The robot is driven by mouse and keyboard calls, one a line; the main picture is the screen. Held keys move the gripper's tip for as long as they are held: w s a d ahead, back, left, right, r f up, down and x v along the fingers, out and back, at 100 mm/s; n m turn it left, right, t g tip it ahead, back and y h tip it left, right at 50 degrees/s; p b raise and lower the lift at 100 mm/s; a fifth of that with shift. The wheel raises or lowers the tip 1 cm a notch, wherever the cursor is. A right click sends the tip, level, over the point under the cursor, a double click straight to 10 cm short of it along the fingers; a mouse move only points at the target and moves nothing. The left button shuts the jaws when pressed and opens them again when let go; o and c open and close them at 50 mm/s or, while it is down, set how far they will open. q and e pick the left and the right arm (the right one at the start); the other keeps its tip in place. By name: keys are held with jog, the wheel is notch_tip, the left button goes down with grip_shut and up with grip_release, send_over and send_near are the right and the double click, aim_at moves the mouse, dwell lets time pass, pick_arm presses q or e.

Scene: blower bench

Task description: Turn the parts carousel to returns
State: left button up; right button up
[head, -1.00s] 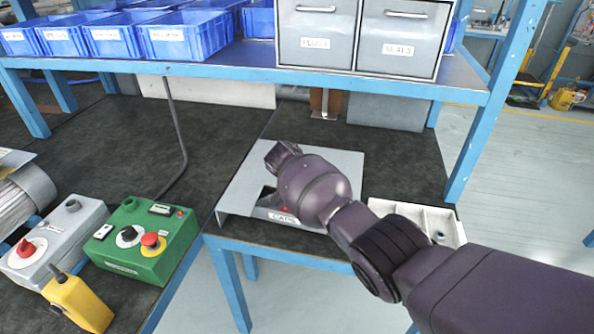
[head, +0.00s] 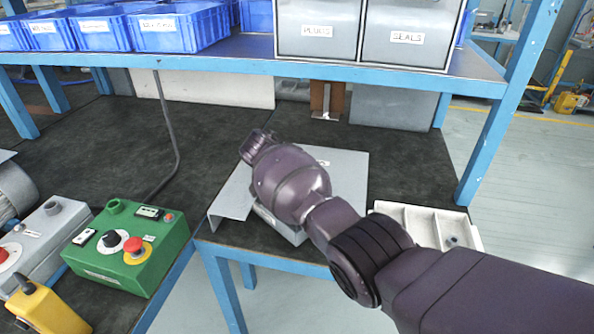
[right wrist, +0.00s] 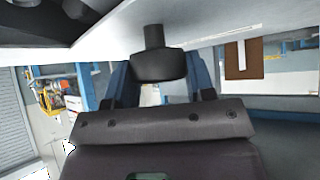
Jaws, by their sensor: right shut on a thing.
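In the head view a flat light-grey metal plate (head: 345,185) lies on the side bench, with a grey labelled part (head: 280,228) at its front edge. This looks like the parts carousel, but my right arm covers much of it and I cannot read its position. In the right wrist view my right gripper (right wrist: 158,82) is shut on a dark knob (right wrist: 157,66), which joins a pale surface (right wrist: 215,22) by a short stem. In the head view the arm hides the fingertips and knob. My left gripper is not in view.
A pale compartment tray (head: 425,222) sits right of the plate. A green control box (head: 130,245), a grey box (head: 40,240) and a yellow pendant (head: 45,308) stand at left. A blue shelf edge (head: 240,68) with bins runs above.

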jog(key=shift+f+m+g+h+b, duration=0.3)
jog(key=shift+m+g+h+b, duration=0.3)
jog(key=shift+m+b, duration=0.35)
jog(key=shift+m+g+h+b, duration=0.3)
jog(key=shift+m+g+b, duration=0.4)
jog(key=shift+m+b, duration=0.3)
jog(key=shift+m+g+h+b, duration=0.3)
jog(key=shift+m+g+b, duration=0.75)
jog(key=shift+m, duration=0.4)
jog(key=shift+r+m+g+b, duration=0.15)
jog(key=shift+m+g+b, duration=0.1)
jog(key=shift+m+b, duration=0.15)
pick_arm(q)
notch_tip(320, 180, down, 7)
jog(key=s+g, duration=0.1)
pick_arm(e)
jog(key=shift+m+g, duration=0.3)
pick_arm(q)
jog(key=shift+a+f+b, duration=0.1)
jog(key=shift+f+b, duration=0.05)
jog(key=shift+b, duration=0.25)
pick_arm(e)
jog(key=shift+r+m+g, duration=0.2)
jog(key=shift+m+g, duration=0.1)
jog(key=shift+m, duration=0.1)
jog(key=o, duration=1.3)
jog(key=shift+c, duration=0.2)
